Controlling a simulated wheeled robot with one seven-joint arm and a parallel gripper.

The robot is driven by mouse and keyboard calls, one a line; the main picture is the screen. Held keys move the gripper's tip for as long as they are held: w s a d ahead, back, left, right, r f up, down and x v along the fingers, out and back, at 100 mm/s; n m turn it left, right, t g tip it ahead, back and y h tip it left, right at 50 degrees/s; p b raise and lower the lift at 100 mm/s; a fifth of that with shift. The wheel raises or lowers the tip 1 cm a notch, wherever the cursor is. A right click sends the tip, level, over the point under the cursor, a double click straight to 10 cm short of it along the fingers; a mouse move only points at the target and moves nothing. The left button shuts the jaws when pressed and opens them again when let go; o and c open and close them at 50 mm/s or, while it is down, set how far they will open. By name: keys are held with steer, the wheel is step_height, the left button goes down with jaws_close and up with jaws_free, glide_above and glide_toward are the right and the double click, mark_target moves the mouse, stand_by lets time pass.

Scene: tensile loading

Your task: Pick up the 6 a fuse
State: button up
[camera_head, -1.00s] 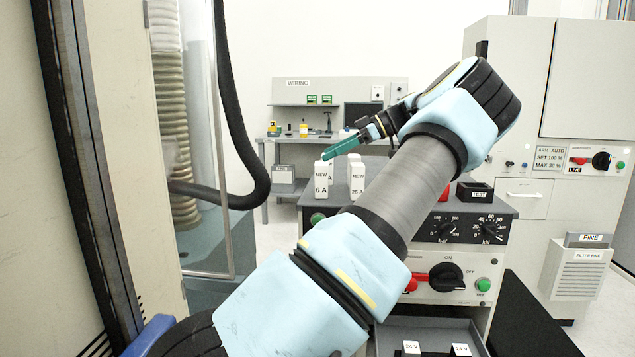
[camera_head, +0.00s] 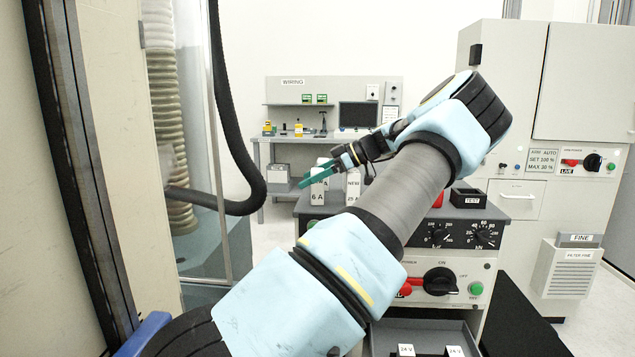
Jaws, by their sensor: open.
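The 6 A fuse (camera_head: 317,196) is a white upright block with a black label, standing at the back left of the grey machine top. The upper part of its label is covered by my gripper. My gripper (camera_head: 306,182) has green fingers and is open, pointing down and left across the top of the 6 A fuse. I cannot tell whether the fingers touch it or are around it. The 25 A fuse (camera_head: 353,188) stands just to the right, partly behind my arm. Part of another white block shows behind the 6 A fuse.
A black TEST box (camera_head: 468,198) sits at the right of the machine top (camera_head: 425,212). A tray with two 24 V blocks (camera_head: 405,350) is at the bottom. A black hose (camera_head: 240,150) hangs at left. A wiring bench (camera_head: 280,140) stands behind.

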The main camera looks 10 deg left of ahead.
steer(key=shift+a+f, duration=0.25)
steer(key=shift+a, duration=0.25)
steer(key=c, duration=1.5)
jaws_close()
steer(key=shift+r, duration=0.1)
